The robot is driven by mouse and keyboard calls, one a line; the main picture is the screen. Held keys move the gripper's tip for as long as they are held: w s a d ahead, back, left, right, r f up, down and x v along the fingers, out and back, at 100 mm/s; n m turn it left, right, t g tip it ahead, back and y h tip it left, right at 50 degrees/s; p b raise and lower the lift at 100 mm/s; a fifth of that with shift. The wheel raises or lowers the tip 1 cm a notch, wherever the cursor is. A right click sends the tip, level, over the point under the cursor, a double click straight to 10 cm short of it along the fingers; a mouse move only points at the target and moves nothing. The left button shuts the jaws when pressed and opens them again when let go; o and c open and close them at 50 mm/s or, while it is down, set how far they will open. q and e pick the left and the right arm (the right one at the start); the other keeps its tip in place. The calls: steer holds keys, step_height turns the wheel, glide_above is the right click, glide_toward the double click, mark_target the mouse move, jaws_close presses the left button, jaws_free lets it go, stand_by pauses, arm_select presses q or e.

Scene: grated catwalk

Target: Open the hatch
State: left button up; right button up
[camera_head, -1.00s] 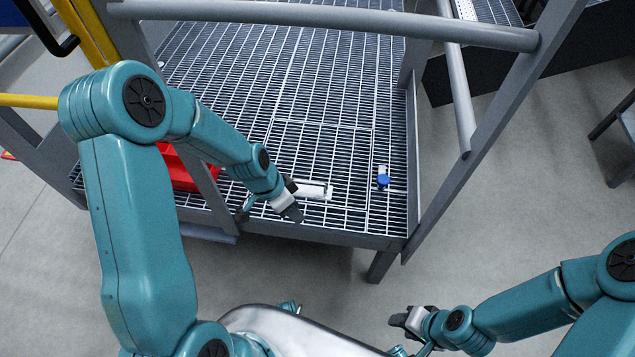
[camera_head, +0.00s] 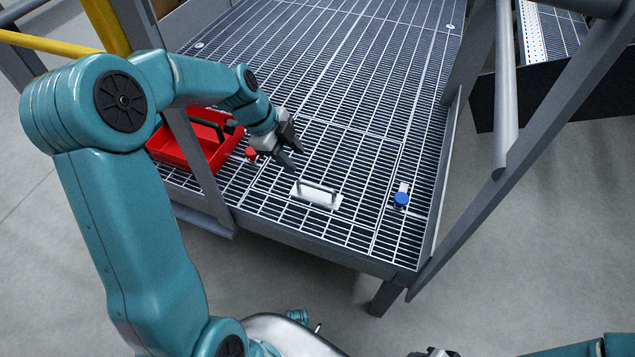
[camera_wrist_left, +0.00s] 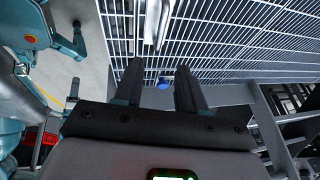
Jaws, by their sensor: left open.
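The hatch (camera_head: 350,160) is a panel of grating set flush in the catwalk floor and looks closed. A pale plate with a bar handle (camera_head: 317,194) lies on its near part; it also shows at the top of the left wrist view (camera_wrist_left: 157,20). A blue knob (camera_head: 401,199) on a small pale plate sits right of the handle; it shows beyond the fingers in the left wrist view (camera_wrist_left: 162,83). My left gripper (camera_head: 291,153) is open and empty above the grating, behind and left of the handle. Only a sliver of my right gripper (camera_head: 433,352) shows at the bottom edge.
A red open tray (camera_head: 185,150) stands on the left of the catwalk, with a small red knob (camera_head: 250,153) beside it. Grey railing posts (camera_head: 510,150) rise at left and right. The grating behind the hatch is clear.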

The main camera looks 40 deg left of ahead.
mark_target(318, 186)
arm_select(q)
steer(key=b+x, duration=0.2)
steer(key=x, duration=1)
steer(key=shift+f, duration=0.1)
jaws_close()
